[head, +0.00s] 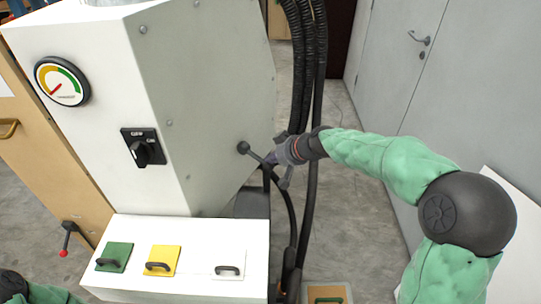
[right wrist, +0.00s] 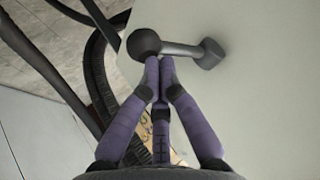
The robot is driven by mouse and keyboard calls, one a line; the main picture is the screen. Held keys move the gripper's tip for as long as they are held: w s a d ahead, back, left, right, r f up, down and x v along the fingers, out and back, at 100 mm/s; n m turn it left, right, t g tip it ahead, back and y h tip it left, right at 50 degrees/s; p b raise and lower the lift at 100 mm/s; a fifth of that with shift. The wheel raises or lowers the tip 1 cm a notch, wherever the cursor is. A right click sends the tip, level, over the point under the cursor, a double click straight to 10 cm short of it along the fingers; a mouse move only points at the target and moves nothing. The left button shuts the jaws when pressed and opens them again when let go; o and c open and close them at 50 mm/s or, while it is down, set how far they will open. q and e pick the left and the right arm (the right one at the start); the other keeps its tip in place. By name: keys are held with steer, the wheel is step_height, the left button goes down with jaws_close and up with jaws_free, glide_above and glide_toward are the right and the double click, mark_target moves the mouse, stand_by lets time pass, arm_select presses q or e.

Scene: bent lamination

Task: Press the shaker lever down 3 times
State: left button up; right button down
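The lever is a dark rod with a round end (head: 244,148) on the right side face of the white machine. In the right wrist view it has a large dark ball knob (right wrist: 144,42) and a rod running right to a hub on the pale wall. My right gripper (head: 272,160) is at the lever, right of the round end. In the right wrist view the purple fingers (right wrist: 160,68) are drawn together, tips just below the knob with nothing seen between them. I cannot tell whether they touch it. My left gripper is out of view.
The white machine (head: 70,150) carries a gauge (head: 62,82) and a rotary switch (head: 143,148). Its front ledge has green, yellow and white handled plates. Black hoses (head: 311,100) hang just behind my right gripper. A red-tipped lever (head: 66,238) is at the left. Grey doors stand at right.

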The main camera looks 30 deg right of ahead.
stand_by(0.4)
steer(key=shift+r+p, duration=1.7)
steer(key=shift+r, duration=0.65)
steer(key=shift+r, duration=0.15)
step_height(320, 180, up, 5)
steer(key=p, duration=0.3)
steer(key=shift+p, duration=0.3)
